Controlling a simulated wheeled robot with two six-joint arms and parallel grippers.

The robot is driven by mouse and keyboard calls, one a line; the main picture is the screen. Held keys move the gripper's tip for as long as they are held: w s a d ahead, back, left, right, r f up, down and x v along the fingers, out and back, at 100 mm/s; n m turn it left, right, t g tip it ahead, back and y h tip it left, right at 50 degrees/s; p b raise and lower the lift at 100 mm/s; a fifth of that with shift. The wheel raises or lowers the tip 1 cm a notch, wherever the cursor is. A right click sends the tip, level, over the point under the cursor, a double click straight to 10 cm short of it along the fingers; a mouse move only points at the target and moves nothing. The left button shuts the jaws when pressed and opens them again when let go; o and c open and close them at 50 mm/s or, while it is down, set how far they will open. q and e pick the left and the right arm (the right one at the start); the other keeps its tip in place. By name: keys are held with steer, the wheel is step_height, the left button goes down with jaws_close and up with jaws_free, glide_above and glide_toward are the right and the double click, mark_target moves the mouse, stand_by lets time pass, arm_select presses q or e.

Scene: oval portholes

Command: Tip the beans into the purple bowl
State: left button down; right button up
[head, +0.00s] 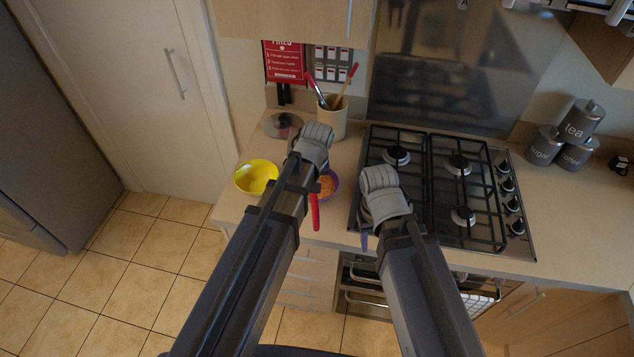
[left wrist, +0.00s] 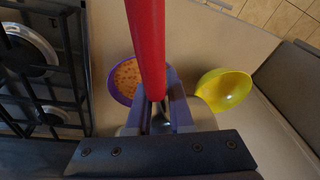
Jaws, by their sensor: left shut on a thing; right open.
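The purple bowl (left wrist: 110,88) stands on the counter left of the hob, partly hidden behind my left arm in the head view (head: 337,181). Orange beans (left wrist: 127,78) lie inside it; they also show in the head view (head: 327,186). My left gripper (left wrist: 166,108) is shut on a red-handled utensil (left wrist: 147,45), with a shiny metal part showing below the fingers. Its red handle hangs over the counter's front edge in the head view (head: 314,212). The utensil's far end is hidden. My right gripper (head: 366,238) is open and empty near the hob's front left corner.
A yellow bowl (head: 257,177) stands on the counter left of the purple bowl. Behind are a utensil crock (head: 332,120) and a round lid-like thing (head: 283,125). The gas hob (head: 440,190) is at right, with grey canisters (head: 578,122) beyond it.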

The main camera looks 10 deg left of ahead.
arm_select(q)
steer(key=a+r+t+h+b, duration=0.1)
steer(key=h+b, duration=0.4)
steer(key=h, duration=0.1)
steer(key=a+r+n+t+h+b, duration=0.1)
steer(key=h+b, duration=0.4)
steer(key=h, duration=0.1)
steer(key=a+r+n+t+h+b, duration=0.1)
steer(key=a+r+h+b, duration=0.1)
steer(key=h+b, duration=0.4)
steer(key=shift+s, duration=0.2)
stand_by(0.4)
